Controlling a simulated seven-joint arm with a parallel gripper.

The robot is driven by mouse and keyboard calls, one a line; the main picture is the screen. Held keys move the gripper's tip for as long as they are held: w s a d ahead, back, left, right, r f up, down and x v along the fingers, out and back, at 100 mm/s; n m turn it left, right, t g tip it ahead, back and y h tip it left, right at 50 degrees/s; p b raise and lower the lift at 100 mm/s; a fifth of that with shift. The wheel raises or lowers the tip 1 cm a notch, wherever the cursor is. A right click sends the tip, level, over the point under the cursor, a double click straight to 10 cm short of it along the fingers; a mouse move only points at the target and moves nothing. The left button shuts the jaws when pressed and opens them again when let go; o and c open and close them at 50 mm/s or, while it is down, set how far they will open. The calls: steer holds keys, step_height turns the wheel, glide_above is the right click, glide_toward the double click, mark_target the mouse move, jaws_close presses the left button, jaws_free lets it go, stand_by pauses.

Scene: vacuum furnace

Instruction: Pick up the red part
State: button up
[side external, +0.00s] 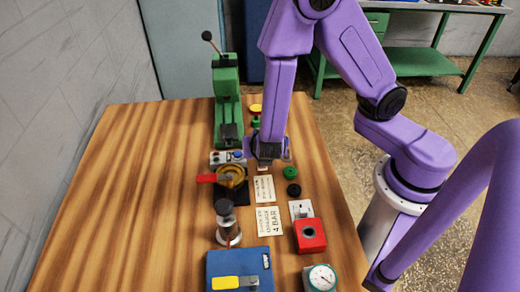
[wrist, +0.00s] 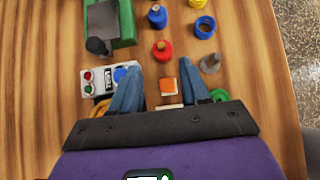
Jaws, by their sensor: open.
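A small orange-red block (wrist: 168,86) on a pale base lies on the table between the fingers in the wrist view. A red piece with a dark top (wrist: 162,50) stands just beyond the fingertips. I cannot tell for sure which of these is the red part. My gripper (wrist: 159,76) is open, with its two blue fingers apart and nothing held between them. In the side view my gripper (side external: 268,158) points down low over the table, right of the green press, and hides what is under it.
A green press (side external: 227,100) and a button box (wrist: 104,80) stand left of my gripper. Blue (wrist: 204,27) and grey (wrist: 210,63) pieces stand at right. A red-handled valve (side external: 231,175), glass jar (side external: 228,233), red box (side external: 310,236) and gauge (side external: 321,278) stand nearer. The table's left is clear.

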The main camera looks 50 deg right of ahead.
steer(key=shift+x, duration=1.55)
steer(key=shift+d+x, duration=0.2)
steer(key=shift+x, duration=2.4)
steer(key=shift+r, duration=0.15)
steer(key=c, duration=0.8)
